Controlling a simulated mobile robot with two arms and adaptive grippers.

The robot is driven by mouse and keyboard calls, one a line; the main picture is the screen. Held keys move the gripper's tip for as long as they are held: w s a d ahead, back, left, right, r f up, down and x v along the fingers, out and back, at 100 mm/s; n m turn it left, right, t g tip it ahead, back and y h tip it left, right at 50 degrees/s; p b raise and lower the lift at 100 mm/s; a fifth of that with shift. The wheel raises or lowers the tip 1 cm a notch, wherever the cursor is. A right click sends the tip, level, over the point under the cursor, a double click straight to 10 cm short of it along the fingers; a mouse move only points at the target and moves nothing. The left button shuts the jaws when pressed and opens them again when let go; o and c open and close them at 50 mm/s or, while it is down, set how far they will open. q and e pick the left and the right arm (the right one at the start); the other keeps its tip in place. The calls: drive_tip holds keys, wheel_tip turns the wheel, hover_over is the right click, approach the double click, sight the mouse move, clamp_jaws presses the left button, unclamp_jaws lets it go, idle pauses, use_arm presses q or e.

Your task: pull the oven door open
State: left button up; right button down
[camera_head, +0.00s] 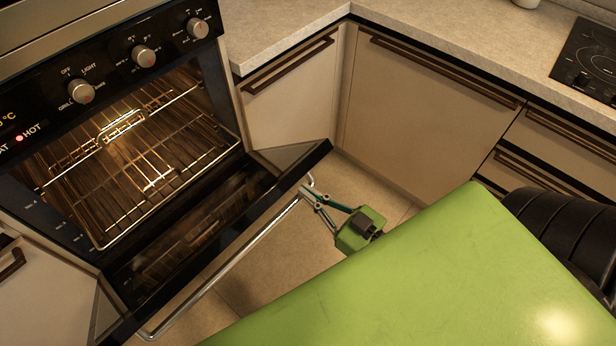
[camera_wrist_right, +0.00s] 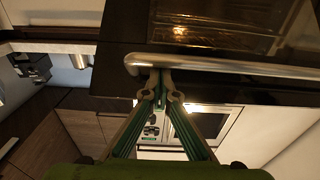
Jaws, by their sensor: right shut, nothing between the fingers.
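The oven door (camera_head: 225,228) is hinged down and stands well open, with the oven cavity and its wire rack (camera_head: 165,160) showing behind it. A silver bar handle (camera_head: 228,264) runs along the door's outer side. My right gripper (camera_head: 307,192) is at the right end of the handle, its fingers shut with nothing between them. In the right wrist view the closed fingertips (camera_wrist_right: 160,76) meet at the handle (camera_wrist_right: 225,68), close to its end bend. They look to be touching or nearly touching the bar; I cannot tell which. My left gripper is not in view.
Beige cabinets (camera_head: 400,125) with dark handles and a speckled countertop (camera_head: 455,35) form a corner right of the oven. A cooktop (camera_head: 590,62) is at the upper right. Tiled floor (camera_head: 275,265) is free between the door and my green arm. A red light shows beside "HOT" on the oven panel.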

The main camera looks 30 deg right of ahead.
drive_tip(key=v, duration=1.2)
drive_tip(key=shift+w, duration=0.1)
